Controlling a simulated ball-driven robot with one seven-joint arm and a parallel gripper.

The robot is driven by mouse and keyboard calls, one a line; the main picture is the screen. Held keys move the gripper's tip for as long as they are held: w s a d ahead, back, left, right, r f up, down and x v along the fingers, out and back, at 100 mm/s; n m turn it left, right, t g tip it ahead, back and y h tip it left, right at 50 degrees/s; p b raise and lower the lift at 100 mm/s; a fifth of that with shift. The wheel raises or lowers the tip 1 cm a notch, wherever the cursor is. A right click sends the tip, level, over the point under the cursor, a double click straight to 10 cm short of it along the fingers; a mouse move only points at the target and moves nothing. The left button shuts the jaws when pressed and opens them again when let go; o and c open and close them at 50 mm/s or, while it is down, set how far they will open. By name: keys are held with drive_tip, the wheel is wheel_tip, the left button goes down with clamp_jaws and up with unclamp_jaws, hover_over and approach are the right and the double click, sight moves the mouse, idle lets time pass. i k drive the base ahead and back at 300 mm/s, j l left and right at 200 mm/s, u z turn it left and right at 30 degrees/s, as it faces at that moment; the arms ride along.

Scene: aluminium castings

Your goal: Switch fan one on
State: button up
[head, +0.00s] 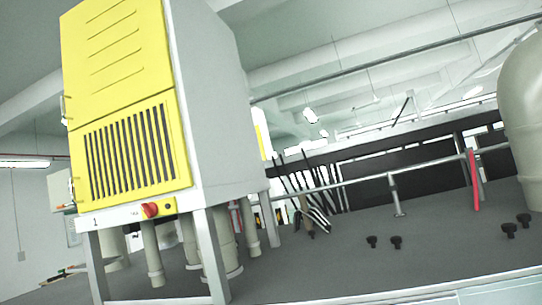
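The fan unit (215,90) is a tall grey cabinet with yellow front panels, standing on grey legs at the left. A small mark that looks like "1" shows at the left of its lower front strip. A red rotary knob (150,210) sits on a yellow plate (168,207) on that strip, below the slatted grille (130,150). I cannot tell the knob's setting for sure. My gripper is not in this view.
Beige pipes (152,255) stand under the cabinet. Black knobs (384,242) lie or stand on the dark grey surface at the right. A metal railing (395,190), a red post (473,180) and a large beige duct (525,110) are at the right.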

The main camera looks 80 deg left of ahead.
sight(151, 209)
drive_tip(key=k+j+u, duration=0.55)
drive_tip(key=j, duration=0.25)
drive_tip(key=k+j+u, duration=0.3)
drive_tip(key=j, duration=0.15)
drive_tip(key=i, duration=0.05)
